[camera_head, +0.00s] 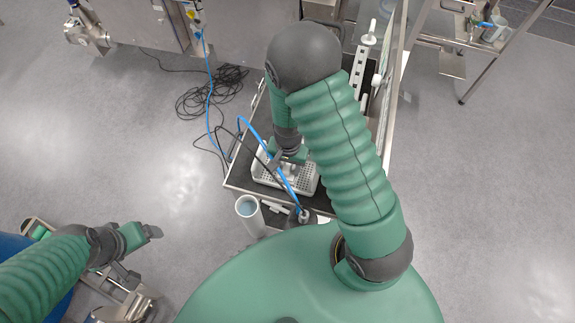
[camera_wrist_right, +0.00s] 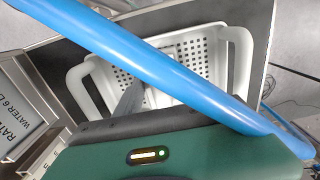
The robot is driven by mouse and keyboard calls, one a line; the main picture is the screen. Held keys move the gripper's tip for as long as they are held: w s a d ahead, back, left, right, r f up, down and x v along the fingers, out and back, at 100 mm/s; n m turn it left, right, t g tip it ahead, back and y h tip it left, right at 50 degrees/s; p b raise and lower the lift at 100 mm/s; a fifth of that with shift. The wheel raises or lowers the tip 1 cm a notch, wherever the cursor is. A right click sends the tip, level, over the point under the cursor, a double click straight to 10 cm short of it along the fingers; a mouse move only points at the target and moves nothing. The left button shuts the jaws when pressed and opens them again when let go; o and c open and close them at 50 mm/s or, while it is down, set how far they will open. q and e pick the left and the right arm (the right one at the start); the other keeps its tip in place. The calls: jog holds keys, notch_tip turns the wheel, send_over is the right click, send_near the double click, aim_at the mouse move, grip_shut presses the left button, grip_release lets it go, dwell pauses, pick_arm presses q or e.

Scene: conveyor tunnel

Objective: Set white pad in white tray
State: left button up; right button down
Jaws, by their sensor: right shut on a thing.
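The white tray (camera_head: 306,184) is a perforated basket on the black cart top, below my right arm. In the right wrist view its white handles and perforated wall (camera_wrist_right: 241,62) show behind a blue hose. My right gripper (camera_head: 287,170) points down into the tray and is shut on a small white thing, likely the white pad (camera_wrist_right: 157,97), seen only in part beside the grey finger. Whether the pad touches the tray floor cannot be told. My left gripper (camera_head: 142,254) is open and empty at the lower left, away from the cart.
A blue hose (camera_head: 251,130) crosses in front of the tray. A white cup (camera_head: 247,207) stands by the cart's near corner. Black cables (camera_head: 215,92) lie coiled on the floor at left. A white rack (camera_head: 365,50) stands further back. Open floor lies right.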

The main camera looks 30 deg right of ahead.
jog(key=c, duration=0.7)
grip_release()
jog(key=shift+a+f, duration=0.1)
jog(key=shift+a, duration=0.05)
